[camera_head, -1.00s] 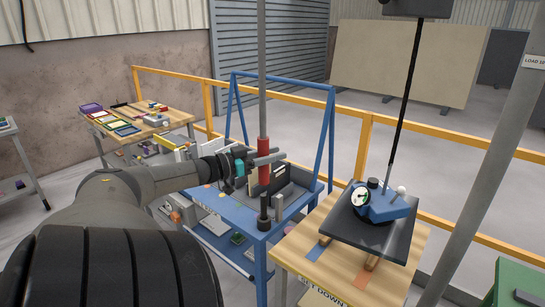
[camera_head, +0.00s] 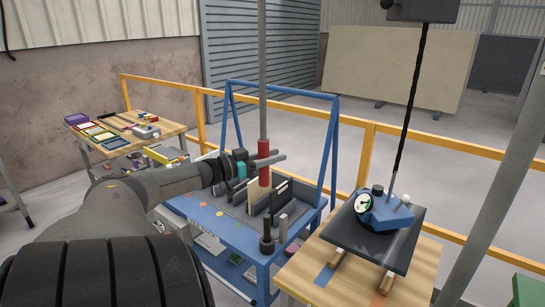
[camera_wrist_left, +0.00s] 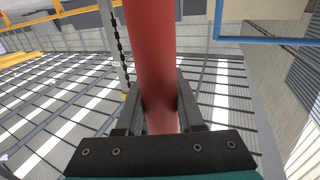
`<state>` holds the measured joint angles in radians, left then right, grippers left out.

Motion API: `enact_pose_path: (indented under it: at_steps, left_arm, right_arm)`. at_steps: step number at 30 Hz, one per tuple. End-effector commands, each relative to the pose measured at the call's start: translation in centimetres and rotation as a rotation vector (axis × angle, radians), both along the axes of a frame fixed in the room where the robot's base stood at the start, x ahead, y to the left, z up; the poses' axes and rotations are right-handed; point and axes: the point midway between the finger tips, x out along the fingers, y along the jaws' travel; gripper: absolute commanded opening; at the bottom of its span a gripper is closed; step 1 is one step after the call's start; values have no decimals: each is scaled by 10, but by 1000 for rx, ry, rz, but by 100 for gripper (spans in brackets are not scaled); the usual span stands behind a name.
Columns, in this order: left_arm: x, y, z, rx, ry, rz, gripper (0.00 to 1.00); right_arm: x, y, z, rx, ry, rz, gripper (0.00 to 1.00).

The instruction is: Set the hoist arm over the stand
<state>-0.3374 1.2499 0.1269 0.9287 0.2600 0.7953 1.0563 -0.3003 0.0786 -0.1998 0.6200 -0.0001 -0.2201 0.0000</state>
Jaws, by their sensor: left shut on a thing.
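My left gripper (camera_head: 262,161) is shut on the red sleeve (camera_head: 264,175) at the low end of a grey upright rod (camera_head: 263,80) that runs up out of the picture. The red sleeve also fills the middle of the left wrist view (camera_wrist_left: 155,70), between the fingers. A dark hoist box (camera_head: 422,10) is at the top right. Its chain (camera_head: 410,110) runs down to a blue lifter with a dial (camera_head: 385,212) on a dark stone slab (camera_head: 365,247). A blue A-frame stand (camera_head: 333,150) with upright slabs in it is behind the gripper. The right gripper is out of view.
The slab is over wooden blocks (camera_head: 386,283) on a wooden table (camera_head: 425,270) at the right. A grey post (camera_head: 495,200) stands right of it. A yellow rail (camera_head: 450,144) runs behind. Another cluttered table (camera_head: 165,130) is at the back left.

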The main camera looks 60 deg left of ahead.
Motion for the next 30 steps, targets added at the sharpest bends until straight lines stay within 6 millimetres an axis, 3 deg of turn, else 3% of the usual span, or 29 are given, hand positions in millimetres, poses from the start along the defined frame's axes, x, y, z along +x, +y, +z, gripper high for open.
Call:
enact_pose_path:
  at_steps: [3, 4, 11, 22, 30]
  left_arm:
    - [-1, -1, -4, -1, 8, -3, 0]
    - [-1, -1, -4, -1, 8, -3, 39]
    - [0, -1, -2, -1, 4, -3, 65]
    - [-3, -1, -1, -2, 3, -2, 67]
    - [-27, 0, 0, -3, 6, -1, 67]
  right_arm:
    - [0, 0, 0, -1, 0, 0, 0]
    - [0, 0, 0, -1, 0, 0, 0]
    - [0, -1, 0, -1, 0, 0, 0]
    - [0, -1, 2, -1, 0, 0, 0]
    - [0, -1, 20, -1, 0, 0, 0]
